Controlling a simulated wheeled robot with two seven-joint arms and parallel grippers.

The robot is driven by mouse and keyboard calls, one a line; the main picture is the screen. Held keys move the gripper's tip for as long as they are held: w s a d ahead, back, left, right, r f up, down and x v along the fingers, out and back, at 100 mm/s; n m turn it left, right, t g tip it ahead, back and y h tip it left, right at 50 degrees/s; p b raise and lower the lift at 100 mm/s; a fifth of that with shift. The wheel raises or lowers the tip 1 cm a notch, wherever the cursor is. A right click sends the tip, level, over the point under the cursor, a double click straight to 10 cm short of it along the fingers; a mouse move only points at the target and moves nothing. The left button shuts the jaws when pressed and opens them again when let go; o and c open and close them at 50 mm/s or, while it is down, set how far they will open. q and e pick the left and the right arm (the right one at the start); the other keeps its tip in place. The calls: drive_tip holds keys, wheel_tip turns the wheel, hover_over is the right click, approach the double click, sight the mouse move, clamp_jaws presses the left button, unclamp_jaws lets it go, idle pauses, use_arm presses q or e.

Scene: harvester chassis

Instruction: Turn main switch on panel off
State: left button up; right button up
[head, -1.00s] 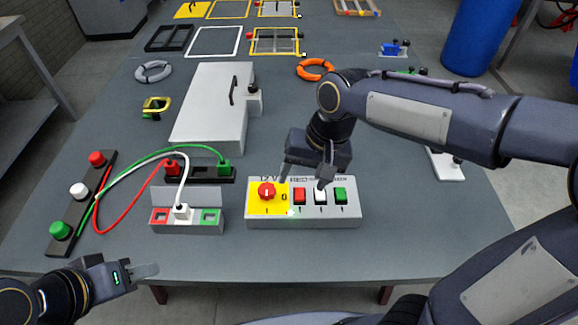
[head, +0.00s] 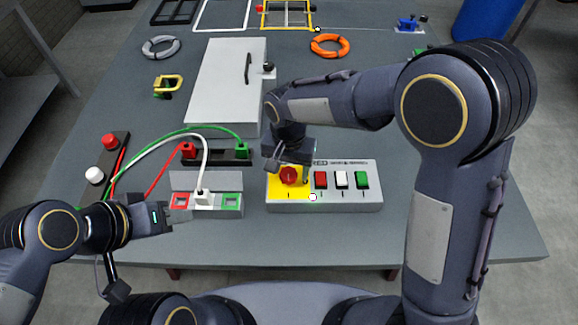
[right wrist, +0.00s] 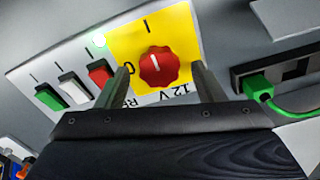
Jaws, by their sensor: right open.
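The control panel (head: 375,207) is a grey box on the table. Its main switch is a red round knob (head: 289,175) on a yellow plate (head: 307,192). In the right wrist view the knob (right wrist: 160,68) has its white mark towards the "I", with "0" to the side. My right gripper (head: 292,166) is over the knob. Its two open fingers (right wrist: 162,85) stand on either side of the knob, with gaps visible. My left gripper (head: 170,210) is by the socket box, and its finger spacing is unclear.
Red, white and green rocker switches (head: 341,180) sit beside the knob. A small green light (right wrist: 98,40) glows on the panel. The socket box (head: 220,212) with cables stands left of it, and a grey case (head: 222,85) lies behind. Table right of the panel looks clear.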

drive_tip(key=shift+f, duration=0.3)
drive_tip(key=c, duration=1)
drive_tip(key=shift+o, duration=0.2)
